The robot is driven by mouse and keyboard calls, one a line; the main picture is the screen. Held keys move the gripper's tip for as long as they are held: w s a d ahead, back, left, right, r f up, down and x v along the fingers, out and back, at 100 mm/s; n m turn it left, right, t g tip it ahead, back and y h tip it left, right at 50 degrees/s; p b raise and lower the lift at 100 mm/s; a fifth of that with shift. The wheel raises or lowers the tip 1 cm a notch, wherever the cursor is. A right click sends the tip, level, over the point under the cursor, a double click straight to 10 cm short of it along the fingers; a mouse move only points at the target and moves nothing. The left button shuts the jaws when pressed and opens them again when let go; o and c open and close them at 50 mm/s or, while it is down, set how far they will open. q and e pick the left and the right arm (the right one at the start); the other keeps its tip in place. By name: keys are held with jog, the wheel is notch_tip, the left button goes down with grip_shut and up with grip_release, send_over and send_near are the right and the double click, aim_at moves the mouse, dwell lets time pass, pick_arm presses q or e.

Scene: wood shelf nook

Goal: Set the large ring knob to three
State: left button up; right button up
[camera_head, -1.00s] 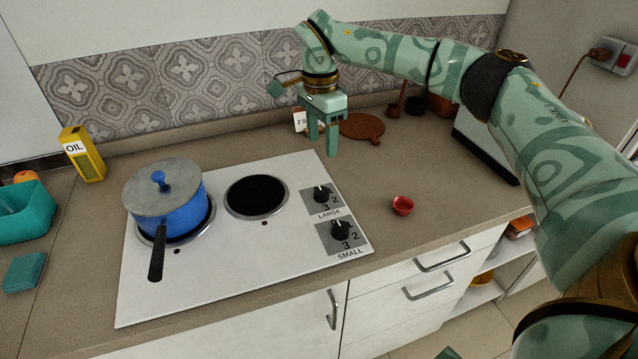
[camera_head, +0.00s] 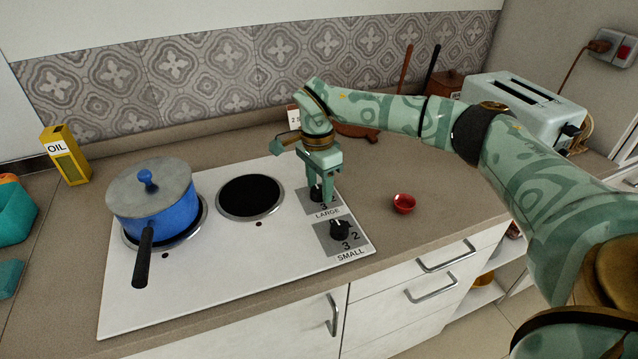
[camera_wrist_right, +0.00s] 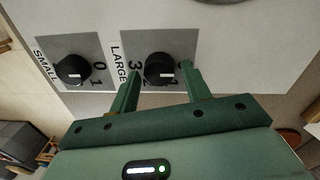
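The large ring knob (camera_head: 316,194) is a black knob on the grey panel marked LARGE, at the hob's right side. It also shows in the right wrist view (camera_wrist_right: 160,68), with a short white mark on its face; its exact setting is hard to read. My right gripper (camera_head: 320,189) is over this knob. In the right wrist view my right gripper (camera_wrist_right: 161,72) is open, with one finger on each side of the knob and gaps between. The fingers partly cover the numbers. My left gripper is out of view.
The small knob (camera_head: 340,229) sits just in front of the large one. A blue pot (camera_head: 160,212) stands on the left ring; the other ring (camera_head: 250,196) is bare. A toaster (camera_head: 526,108) stands at the back right.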

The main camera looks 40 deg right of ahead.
jog(key=c, duration=0.7)
